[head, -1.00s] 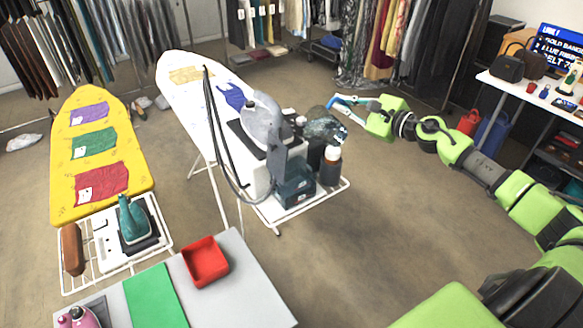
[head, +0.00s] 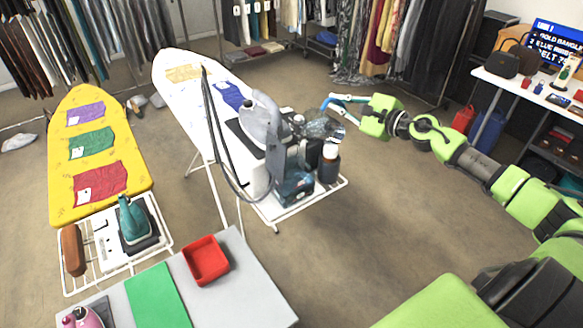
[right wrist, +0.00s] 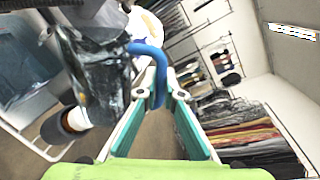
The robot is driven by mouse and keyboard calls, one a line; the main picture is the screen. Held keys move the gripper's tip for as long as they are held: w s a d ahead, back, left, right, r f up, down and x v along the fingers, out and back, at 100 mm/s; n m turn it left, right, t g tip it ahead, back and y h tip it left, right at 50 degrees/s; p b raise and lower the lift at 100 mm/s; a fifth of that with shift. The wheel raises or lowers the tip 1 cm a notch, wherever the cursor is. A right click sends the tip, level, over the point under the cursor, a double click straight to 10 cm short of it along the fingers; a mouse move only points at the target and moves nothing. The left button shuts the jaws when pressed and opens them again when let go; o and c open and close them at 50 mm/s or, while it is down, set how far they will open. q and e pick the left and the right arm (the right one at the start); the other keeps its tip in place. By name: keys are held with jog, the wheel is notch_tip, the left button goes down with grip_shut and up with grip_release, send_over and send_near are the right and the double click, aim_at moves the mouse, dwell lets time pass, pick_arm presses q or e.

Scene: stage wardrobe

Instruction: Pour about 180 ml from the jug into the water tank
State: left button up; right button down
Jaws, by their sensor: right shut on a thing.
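My right gripper (head: 337,103) is shut on the blue handle of the clear jug (head: 319,127). In the right wrist view the fingers (right wrist: 158,85) close around that handle, and the see-through jug body (right wrist: 105,85) hangs beside them, looking tilted. The jug is at the near right end of the white ironing board, beside the steam station. A grey upright panel (head: 277,167) at the station's near end seems to be the water tank. Its opening cannot be made out. Whether water is flowing cannot be told. My left gripper is not in view.
A grey iron (head: 262,118) with a dark hose (head: 216,135) is on the station.

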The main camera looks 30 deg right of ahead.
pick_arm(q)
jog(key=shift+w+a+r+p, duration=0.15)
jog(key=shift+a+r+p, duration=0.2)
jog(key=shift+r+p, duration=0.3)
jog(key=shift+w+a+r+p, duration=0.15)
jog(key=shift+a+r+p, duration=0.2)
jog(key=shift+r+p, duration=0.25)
pick_arm(e)
jog(key=shift+a+r+n+h, duration=0.3)
jog(key=shift+a+n, duration=0.35)
jog(key=shift+n, duration=0.25)
